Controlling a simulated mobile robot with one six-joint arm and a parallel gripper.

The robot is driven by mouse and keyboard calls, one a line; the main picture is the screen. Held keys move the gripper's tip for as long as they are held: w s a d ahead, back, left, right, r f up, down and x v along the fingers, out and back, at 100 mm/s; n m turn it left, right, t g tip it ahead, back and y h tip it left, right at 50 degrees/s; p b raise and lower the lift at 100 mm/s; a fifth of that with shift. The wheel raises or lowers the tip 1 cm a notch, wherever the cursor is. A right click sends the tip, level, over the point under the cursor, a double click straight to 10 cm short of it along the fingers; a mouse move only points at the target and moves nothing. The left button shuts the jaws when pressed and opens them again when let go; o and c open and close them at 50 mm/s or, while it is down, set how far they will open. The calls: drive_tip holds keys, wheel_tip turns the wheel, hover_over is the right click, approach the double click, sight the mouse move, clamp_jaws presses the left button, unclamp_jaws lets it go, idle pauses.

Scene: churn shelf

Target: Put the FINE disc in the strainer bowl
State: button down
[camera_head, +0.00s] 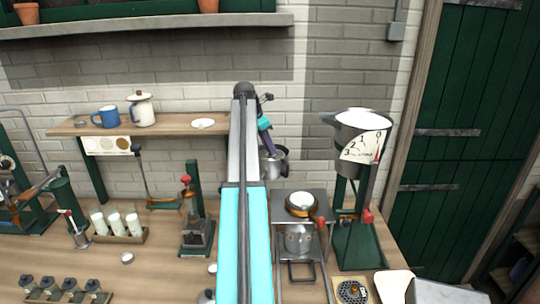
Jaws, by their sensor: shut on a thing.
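My gripper (268,148) is small in the picture, just right of my arm. It is shut on what looks like a grey metal pot (277,166), held above the back of the bench; the jaws are partly hidden. A round bowl with a copper-coloured rim (302,204), probably the strainer bowl, sits on a metal stand right of my arm. A dark perforated disc (352,292) lies on a small board at the front right, apart from the gripper. I cannot read a FINE marking on it.
A tall can with a dial (362,145) stands on a green frame behind the bench's right side. A metal can (298,240) is under the bowl. Bottles (117,224) and several dark weights (65,288) stand left.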

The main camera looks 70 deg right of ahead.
sight(268, 155)
drive_tip(key=shift+f, duration=0.55)
drive_tip(key=shift+f+p, duration=0.9)
drive_tip(key=shift+f, duration=1)
drive_tip(key=shift+f, duration=0.1)
drive_tip(key=c, duration=1.6)
unclamp_jaws()
drive_tip(key=shift+c, duration=0.2)
drive_tip(key=shift+b+v, duration=2.35)
drive_tip(key=shift+v, duration=3.8)
